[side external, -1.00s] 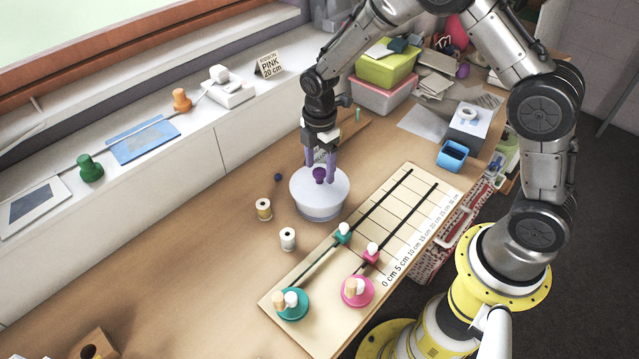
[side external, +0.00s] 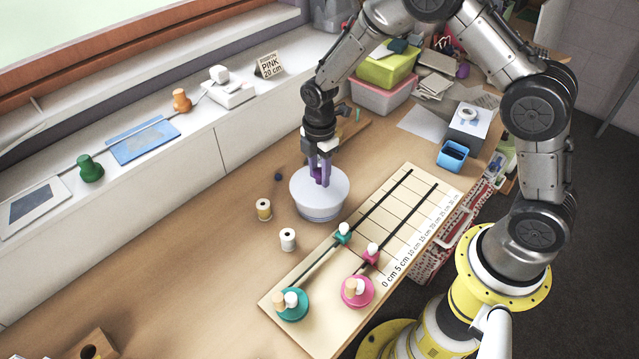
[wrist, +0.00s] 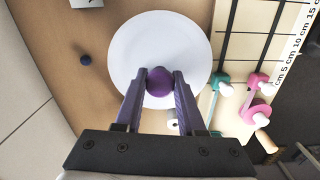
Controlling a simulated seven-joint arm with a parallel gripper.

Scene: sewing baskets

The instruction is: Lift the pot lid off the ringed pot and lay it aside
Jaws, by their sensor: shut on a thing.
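The pot (side external: 319,213) stands on the wooden table, left of the measuring board. Its pale, round pot lid (side external: 335,186) rests on top of it. The lid also shows from above in the wrist view (wrist: 127,52), with a round purple knob (wrist: 159,80) on it. My gripper (side external: 320,180) points down over the lid, its two purple fingers on either side of the knob and shut on it. In the side view the fingers hide most of the knob. I cannot make out a ring on the pot.
The measuring board (side external: 408,216) with teal and pink pegs lies close on the right. Two thread spools (side external: 287,239) and a small dark blue ball (side external: 278,177) are on the left. Bare table (side external: 215,245) lies farther left.

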